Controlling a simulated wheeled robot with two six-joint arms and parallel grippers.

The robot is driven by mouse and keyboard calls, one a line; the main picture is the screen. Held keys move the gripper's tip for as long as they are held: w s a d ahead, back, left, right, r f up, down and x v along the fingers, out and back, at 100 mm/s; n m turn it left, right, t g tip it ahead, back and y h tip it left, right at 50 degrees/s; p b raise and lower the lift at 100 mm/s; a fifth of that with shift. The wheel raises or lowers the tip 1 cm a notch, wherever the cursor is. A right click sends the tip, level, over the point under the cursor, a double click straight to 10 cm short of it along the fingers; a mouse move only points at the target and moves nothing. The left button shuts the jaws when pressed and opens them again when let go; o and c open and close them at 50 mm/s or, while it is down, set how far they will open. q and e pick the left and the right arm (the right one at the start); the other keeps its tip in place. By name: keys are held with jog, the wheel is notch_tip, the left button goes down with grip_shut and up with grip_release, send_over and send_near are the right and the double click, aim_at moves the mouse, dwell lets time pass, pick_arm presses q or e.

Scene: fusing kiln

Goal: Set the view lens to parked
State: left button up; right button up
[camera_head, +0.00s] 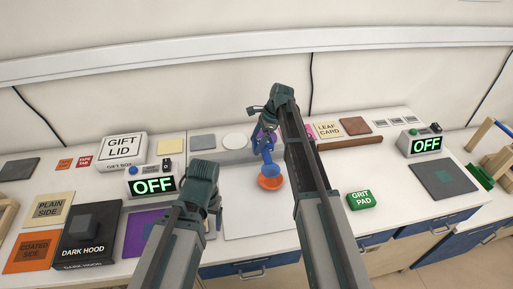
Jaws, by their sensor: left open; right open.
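A blue jointed piece (269,169) stands on an orange round base (270,183) at the middle of the worktop. No label on it shows, so I cannot tell for sure that it is the view lens. My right gripper (261,139) is open at its upper end, beside a purple part. I cannot tell whether the fingers touch it. My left gripper (212,207) is open over the worktop to the left, apart from the blue piece. Its fingers are partly hidden by its own wrist.
Two boxes read OFF, one at left (152,186) and one at right (426,146). A dark hood box (88,246), a gift lid box (122,146) and a green grit pad (361,200) stand around.

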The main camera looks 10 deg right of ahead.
grip_shut()
dwell(0.5)
